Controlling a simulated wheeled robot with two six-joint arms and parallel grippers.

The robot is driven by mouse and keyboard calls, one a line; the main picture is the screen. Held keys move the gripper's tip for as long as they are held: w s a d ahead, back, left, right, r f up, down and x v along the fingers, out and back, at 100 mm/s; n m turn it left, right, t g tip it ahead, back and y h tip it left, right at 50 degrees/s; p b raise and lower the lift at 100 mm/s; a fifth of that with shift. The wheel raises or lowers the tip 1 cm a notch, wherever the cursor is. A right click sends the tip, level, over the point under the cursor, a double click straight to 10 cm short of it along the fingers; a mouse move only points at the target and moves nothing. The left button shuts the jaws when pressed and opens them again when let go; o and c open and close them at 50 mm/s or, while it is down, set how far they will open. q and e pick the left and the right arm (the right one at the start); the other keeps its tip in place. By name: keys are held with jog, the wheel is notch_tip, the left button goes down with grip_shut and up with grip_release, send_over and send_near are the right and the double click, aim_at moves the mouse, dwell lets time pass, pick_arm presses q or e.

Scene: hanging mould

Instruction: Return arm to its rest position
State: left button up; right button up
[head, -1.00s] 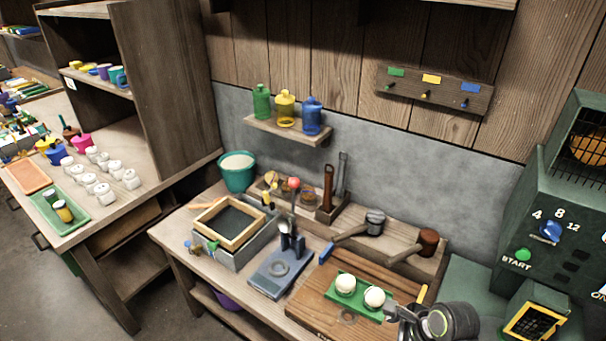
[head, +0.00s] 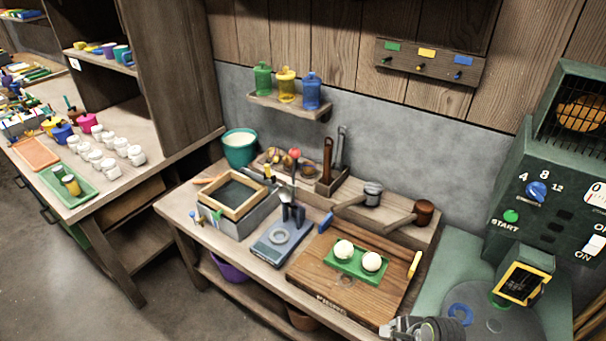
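One of my grippers (head: 392,330) shows at the bottom edge, just in front of the wooden board (head: 322,275). It looks like the right one, and its fingers are too small and cut off to tell whether they are open. The green tray (head: 358,263) on the board holds two white balls (head: 344,249), and the gripper is apart from it. My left gripper is not in view.
The workbench holds a framed box (head: 236,200), a blue-grey stand (head: 278,242), mallets (head: 372,193) and a teal bucket (head: 240,148). A green machine (head: 540,170) stands at the right. A shelf with bottles (head: 287,86) is on the wall.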

jog(key=s+d+f+n+h+b, duration=0.1)
jog(key=s+d+f+n, duration=0.1)
jog(key=s+f, duration=0.35)
jog(key=s+d+f+n+b, duration=0.2)
jog(key=f+n, duration=0.1)
jog(key=f, duration=0.6)
jog(key=s+d+f+n+h+b, duration=0.1)
jog(key=s+f+n, duration=0.15)
jog(key=f, duration=0.45)
jog(key=s+d+f+n+g+h+b, duration=0.1)
jog(key=s+d+f+n+b, duration=0.1)
jog(key=s+f+n, duration=0.3)
jog(key=s+d+f+n+b, duration=0.1)
jog(key=s+f+n, duration=0.4)
jog(key=s+f, duration=0.5)
jog(key=s+d, duration=0.1)
jog(key=s, duration=0.8)
jog(key=shift+f+n+g+h+b, duration=0.35)
jog(key=shift+g+h+b, duration=0.05)
jog(key=shift+w, duration=0.1)
